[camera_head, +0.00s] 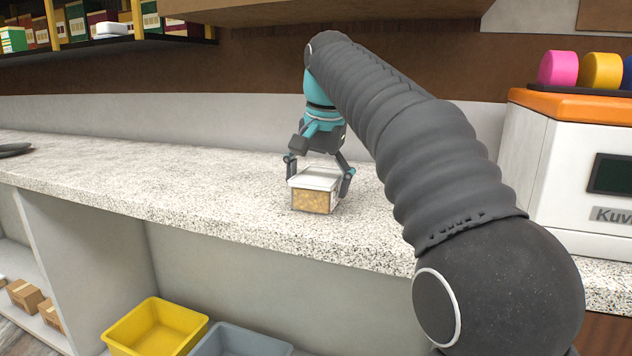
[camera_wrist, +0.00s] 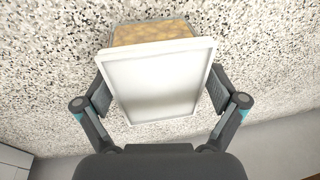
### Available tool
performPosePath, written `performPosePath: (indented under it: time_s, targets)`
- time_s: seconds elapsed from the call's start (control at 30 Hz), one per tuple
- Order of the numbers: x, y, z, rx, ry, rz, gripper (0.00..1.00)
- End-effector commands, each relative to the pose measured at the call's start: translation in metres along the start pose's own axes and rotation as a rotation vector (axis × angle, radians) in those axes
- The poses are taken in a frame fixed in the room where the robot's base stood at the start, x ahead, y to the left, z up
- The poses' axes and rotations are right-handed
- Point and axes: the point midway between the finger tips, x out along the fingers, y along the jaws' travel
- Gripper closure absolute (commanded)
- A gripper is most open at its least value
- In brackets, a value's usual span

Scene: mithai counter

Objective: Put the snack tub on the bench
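The snack tub (camera_head: 312,200) is a small clear box with a white lid and golden-brown contents. It is on or just above the speckled counter (camera_head: 180,180); I cannot tell if its base touches. My gripper (camera_head: 320,172) points down over it, one finger at each side of the tub near lid height. In the wrist view, the tub's white lid (camera_wrist: 158,82) lies between the two fingers of my gripper (camera_wrist: 162,92). The fingertips are very close to the lid's sides. Whether they press on the tub is not clear. No separate bench can be made out.
A white machine with an orange top (camera_head: 575,150) stands on the counter at right. A dark plate (camera_head: 14,149) lies at far left. A yellow bin (camera_head: 158,328) and a grey bin (camera_head: 240,342) are below the counter. The counter left of the tub is clear.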

Motion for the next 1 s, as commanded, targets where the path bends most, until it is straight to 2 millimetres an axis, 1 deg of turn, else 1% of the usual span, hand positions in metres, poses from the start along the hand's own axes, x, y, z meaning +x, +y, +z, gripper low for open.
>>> performPosePath:
  time_s: [0.27,0.43,0.57,0.8,1.0]
  targets:
    - [0.0,0.0,0.0,0.0,0.0,0.0,0.0]
    - [-0.006,-0.001,-0.001,0.0,0.002,-0.001,0.0]
    - [-0.02,-0.001,-0.001,0.0,0.003,-0.002,0.0]
    - [-0.051,-0.001,-0.001,0.0,0.002,-0.002,0.0]
    - [-0.068,-0.001,-0.002,0.0,0.001,-0.001,0.0]
